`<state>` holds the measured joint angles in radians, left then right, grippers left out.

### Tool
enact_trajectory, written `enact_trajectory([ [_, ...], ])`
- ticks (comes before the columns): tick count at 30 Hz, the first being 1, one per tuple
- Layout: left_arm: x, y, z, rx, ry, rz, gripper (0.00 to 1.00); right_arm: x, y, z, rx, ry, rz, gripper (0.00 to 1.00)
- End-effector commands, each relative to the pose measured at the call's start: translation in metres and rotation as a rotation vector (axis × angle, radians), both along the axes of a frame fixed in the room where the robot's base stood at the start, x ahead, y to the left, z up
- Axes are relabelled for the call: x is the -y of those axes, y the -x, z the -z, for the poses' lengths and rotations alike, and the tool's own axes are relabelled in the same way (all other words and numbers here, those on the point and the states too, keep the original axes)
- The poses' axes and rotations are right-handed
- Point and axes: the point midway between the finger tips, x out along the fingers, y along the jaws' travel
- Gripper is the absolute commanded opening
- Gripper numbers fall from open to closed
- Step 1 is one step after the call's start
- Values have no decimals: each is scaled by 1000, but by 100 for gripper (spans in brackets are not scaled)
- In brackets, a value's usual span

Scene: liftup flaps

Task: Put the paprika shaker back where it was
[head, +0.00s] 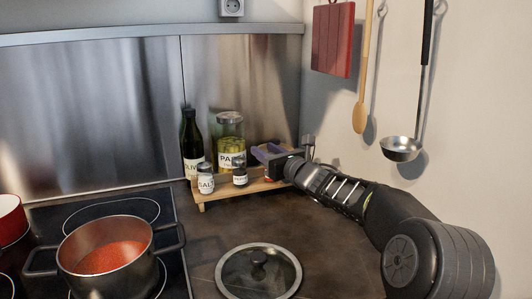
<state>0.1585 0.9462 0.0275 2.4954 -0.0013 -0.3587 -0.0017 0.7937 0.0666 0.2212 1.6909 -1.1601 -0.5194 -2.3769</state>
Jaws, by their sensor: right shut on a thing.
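My right gripper (264,153) reaches in from the right over the right part of the small wooden shelf (215,194). It is shut on a small reddish thing (270,148), which I take to be the paprika shaker. The gripper hides most of it and no label can be read. I cannot tell whether it touches the shelf. A salt shaker (205,180) and a small dark-lidded shaker (240,178) stand at the front of the shelf, left of the gripper. My left gripper is not in view.
A dark bottle (191,140) and a tall pasta jar (231,150) stand at the back of the shelf, close to the gripper. A pot of red sauce (110,255) is on the hob. A glass lid (258,272) lies on the counter. A ladle (402,148) hangs at right.

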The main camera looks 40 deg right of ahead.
Motion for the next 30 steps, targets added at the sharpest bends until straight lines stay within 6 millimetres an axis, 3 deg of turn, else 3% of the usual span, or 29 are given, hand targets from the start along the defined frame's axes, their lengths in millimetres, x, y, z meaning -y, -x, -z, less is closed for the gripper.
enact_trajectory([
  [4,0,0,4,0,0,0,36,0,0,2,1,1,0,0],
  [5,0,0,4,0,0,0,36,0,0,2,0,1,0,38],
  [12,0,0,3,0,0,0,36,0,0,1,0,0,0,57],
  [23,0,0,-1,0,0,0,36,0,0,-2,0,0,0,59],
  [30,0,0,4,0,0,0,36,-3,29,-1,1,2,2,59],
])
